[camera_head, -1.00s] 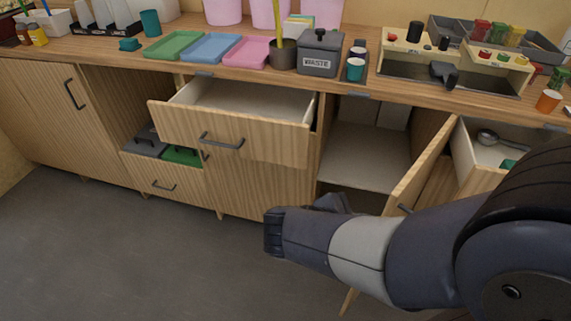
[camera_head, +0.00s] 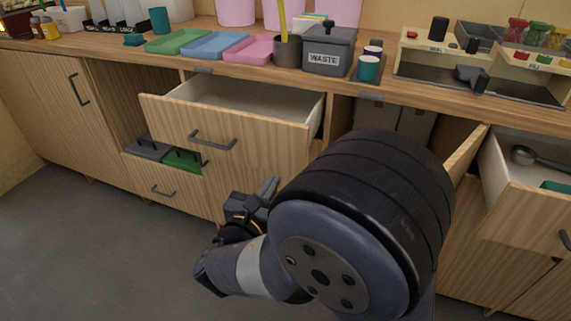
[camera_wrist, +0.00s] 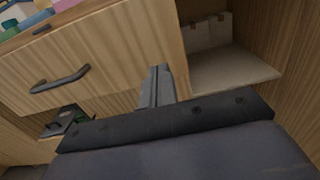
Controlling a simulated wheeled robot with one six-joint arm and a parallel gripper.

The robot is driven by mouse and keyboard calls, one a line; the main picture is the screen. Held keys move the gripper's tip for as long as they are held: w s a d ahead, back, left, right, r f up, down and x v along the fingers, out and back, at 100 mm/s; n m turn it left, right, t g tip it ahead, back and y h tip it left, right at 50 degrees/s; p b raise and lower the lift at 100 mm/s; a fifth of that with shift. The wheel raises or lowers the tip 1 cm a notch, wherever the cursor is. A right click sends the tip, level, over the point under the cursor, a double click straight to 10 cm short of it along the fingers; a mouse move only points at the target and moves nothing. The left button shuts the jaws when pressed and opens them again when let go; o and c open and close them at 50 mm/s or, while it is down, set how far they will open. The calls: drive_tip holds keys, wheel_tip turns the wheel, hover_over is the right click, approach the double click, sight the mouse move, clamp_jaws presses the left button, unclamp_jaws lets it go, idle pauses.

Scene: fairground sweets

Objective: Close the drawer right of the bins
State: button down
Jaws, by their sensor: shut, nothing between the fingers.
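A wide wooden drawer (camera_head: 228,130) with a dark bar handle (camera_head: 212,141) stands pulled out under the counter. It is right of the cubby holding a grey bin (camera_head: 147,147) and a green bin (camera_head: 184,159). Its visible interior looks empty. The drawer front also fills the upper left of the wrist view (camera_wrist: 118,52), with its handle at left (camera_wrist: 60,79). My gripper (camera_head: 272,186) is shut and empty, low in front of the cabinet near the drawer's right side. In the wrist view its fingertips (camera_wrist: 158,72) overlap the drawer front's lower right; contact cannot be told.
Another drawer (camera_head: 525,195) at the right is open with a ladle (camera_head: 535,157) inside. The counter (camera_head: 215,75) carries trays and a waste bin (camera_head: 328,50). Left floor (camera_head: 80,240) is clear.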

sight(291, 154)
drive_tip(key=b+x, duration=0.1)
drive_tip(key=x, duration=0.7)
drive_tip(key=shift+w+d, duration=0.15)
drive_tip(key=shift+w, duration=0.15)
drive_tip(key=shift+w, duration=0.1)
drive_tip(key=b+x, duration=0.1)
drive_tip(key=x, duration=1.7)
drive_tip(key=shift+d, duration=0.1)
drive_tip(key=shift+r, duration=0.25)
